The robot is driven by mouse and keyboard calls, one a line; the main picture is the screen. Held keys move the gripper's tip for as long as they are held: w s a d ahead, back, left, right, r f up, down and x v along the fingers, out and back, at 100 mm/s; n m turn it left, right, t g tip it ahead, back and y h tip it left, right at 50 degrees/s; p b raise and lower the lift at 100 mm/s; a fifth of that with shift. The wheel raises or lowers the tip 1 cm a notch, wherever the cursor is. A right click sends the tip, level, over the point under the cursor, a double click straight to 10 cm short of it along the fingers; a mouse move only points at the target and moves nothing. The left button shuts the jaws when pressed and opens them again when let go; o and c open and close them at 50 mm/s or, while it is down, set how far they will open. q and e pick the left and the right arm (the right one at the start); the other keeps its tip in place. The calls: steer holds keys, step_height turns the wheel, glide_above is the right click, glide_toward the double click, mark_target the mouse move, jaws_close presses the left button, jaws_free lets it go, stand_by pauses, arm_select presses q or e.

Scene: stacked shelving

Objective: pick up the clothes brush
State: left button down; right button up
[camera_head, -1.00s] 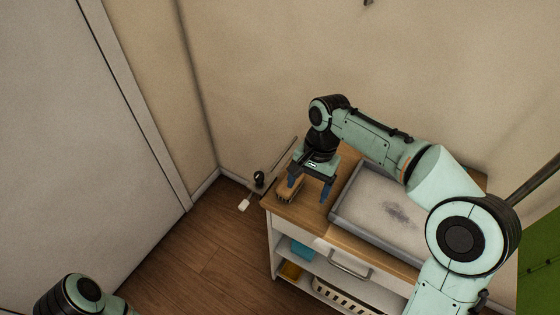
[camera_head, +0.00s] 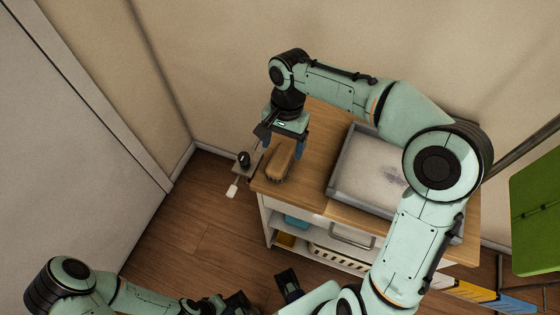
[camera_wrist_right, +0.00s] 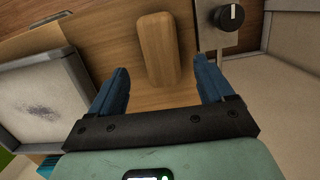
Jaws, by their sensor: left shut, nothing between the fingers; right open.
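The clothes brush (camera_head: 279,163) is a brown wooden block lying on the cart top near its left end. In the right wrist view the brush (camera_wrist_right: 158,50) lies ahead of the gap between the fingers, its near end close to the line of the tips. My right gripper (camera_head: 284,149) is open and empty, with its blue fingers pointing down behind the brush. Its fingers (camera_wrist_right: 161,74) also show in the wrist view, one on each side of the brush's line and apart from it. My left gripper (camera_head: 240,303) is shut and empty at the bottom edge, partly cut off.
A grey tray (camera_head: 338,166) stands on the wooden cart top (camera_head: 317,128), right of the brush. A small device with a black knob (camera_head: 243,159) is at the cart's left end. A white basket and coloured items sit on lower shelves. Wooden floor is open at left; walls stand behind.

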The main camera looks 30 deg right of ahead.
mark_target(281, 157)
steer(key=shift+s+a+f+b, duration=0.1)
steer(key=shift+a+f, duration=0.1)
steer(key=shift+f, duration=0.65)
steer(key=shift+s+a+f+b, duration=0.1)
steer(key=shift+a+f+b, duration=0.05)
steer(key=shift+f, duration=0.65)
steer(key=shift+s+a+f+b, duration=0.1)
steer(key=shift+a+f, duration=0.1)
steer(key=shift+f, duration=0.65)
steer(key=shift+f, duration=0.25)
steer(key=c, duration=1.1)
